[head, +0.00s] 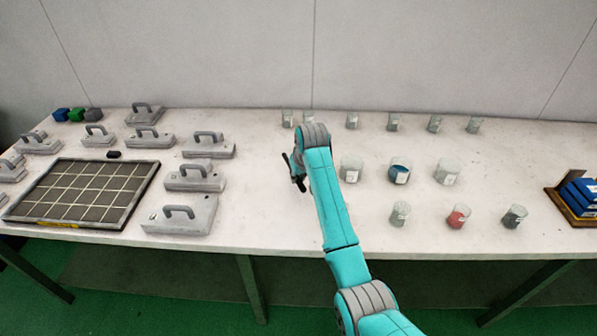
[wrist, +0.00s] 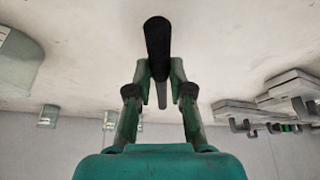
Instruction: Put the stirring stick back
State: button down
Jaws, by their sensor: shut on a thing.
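The stirring stick (wrist: 158,45) is a dark, round rod in the wrist view. My gripper (wrist: 160,72) is shut on it, one finger on each side. In the head view my gripper (head: 296,172) is over the middle of the table, left of the beakers, with the dark stick beside it, too small there to separate clearly from the fingers. A holder for the stick cannot be made out in either view.
A blue-filled beaker (head: 400,172), a red-filled beaker (head: 459,216) and several other beakers stand on the right. Several grey handled blocks (head: 182,214) and a gridded tray (head: 148,168) are on the left. The white table (head: 270,205) is clear near my gripper.

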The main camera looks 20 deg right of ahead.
jog(key=shift+f, duration=1.5)
jog(key=c, duration=1)
grip_release()
jog(key=shift+o, duration=0.2)
jog(key=v, duration=1.1)
jog(key=shift+s+d+r, duration=0.1)
jog(key=shift+s+r, duration=0.1)
jog(key=shift+r, duration=0.3)
